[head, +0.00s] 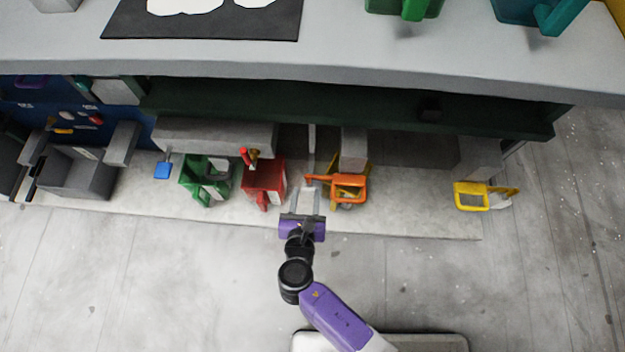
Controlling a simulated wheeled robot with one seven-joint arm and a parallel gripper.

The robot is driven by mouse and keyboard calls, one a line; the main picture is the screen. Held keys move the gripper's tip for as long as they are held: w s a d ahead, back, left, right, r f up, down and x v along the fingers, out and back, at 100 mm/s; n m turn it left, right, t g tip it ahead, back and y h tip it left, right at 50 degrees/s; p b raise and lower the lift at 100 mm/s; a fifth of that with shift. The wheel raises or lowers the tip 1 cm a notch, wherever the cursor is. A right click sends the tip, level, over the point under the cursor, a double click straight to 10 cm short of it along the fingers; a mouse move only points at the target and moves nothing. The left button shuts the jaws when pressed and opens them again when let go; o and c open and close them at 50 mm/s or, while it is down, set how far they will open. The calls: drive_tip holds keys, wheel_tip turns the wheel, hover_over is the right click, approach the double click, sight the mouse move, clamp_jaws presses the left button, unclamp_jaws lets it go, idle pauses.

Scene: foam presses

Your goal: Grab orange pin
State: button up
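The orange pin (347,188) is a blocky orange piece with a loop-like frame. It is on the pale ledge right of centre, with a thin orange bar reaching left from it. A yellow part shows behind and below it. My gripper (309,194) points away from me over the ledge, just left of the orange piece. Its two grey fingers look apart, with nothing visible held between them. The fingertips are close to the thin orange bar; I cannot tell whether they touch it.
A red piece (264,181) stands close to the left of my gripper, with a green piece (206,180) and a small blue block (163,170) farther left. A yellow piece (472,195) sits far right. A grey counter (350,55) overhangs the ledge. The floor in front is clear.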

sight(308, 179)
drive_tip(key=b+x, duration=0.3)
drive_tip(key=x, duration=0.3)
drive_tip(key=shift+w+d, duration=0.15)
drive_tip(key=shift+w, duration=0.65)
clamp_jaws()
